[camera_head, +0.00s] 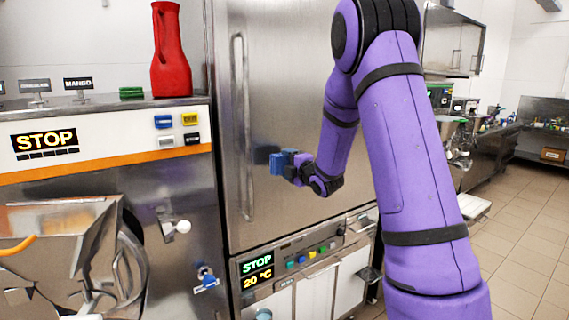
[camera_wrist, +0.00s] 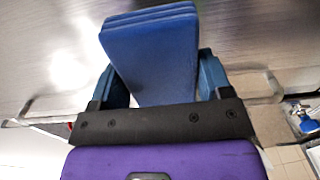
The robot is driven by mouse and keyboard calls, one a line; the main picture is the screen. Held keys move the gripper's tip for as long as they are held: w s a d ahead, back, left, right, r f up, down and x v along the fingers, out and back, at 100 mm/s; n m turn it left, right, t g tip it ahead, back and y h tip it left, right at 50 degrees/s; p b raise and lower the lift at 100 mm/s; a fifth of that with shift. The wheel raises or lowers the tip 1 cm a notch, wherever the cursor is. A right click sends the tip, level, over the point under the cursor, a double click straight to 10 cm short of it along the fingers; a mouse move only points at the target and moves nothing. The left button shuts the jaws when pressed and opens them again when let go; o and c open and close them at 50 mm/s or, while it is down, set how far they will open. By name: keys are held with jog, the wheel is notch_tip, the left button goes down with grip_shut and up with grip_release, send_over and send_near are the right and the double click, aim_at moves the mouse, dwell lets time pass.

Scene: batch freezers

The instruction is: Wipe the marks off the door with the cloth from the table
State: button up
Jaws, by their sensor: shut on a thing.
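The tall stainless steel door (camera_head: 290,60) stands in the middle of the head view, with a long vertical handle (camera_head: 240,120) at its left side. My gripper (camera_head: 292,166) is in front of the door, right of the handle. It is shut on a folded blue cloth (camera_head: 277,162), whose front faces the door. In the wrist view the layered cloth (camera_wrist: 150,50) sits between the two blue fingers of my gripper (camera_wrist: 163,80). A dark bluish patch beside the cloth looks like its reflection or shadow. I cannot make out clear marks or tell whether the cloth touches the door.
A control panel (camera_head: 300,258) reading STOP and 20 °C is below the door. At left stands a machine (camera_head: 105,140) with a STOP display and a red jug (camera_head: 170,50) on top. My arm covers the door's right side. Tiled floor (camera_head: 525,220) is open at right.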

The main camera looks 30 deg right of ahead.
jog(key=shift+s, duration=0.45)
jog(key=s, duration=0.3)
dwell(0.3)
jog(key=shift+d+f, duration=0.1)
dwell(0.3)
jog(key=w+f, duration=0.4)
jog(key=w, duration=0.3)
jog(key=shift+f, duration=0.25)
dwell(0.5)
jog(key=shift+w, duration=0.95)
dwell(0.8)
jog(key=shift+d, duration=0.1)
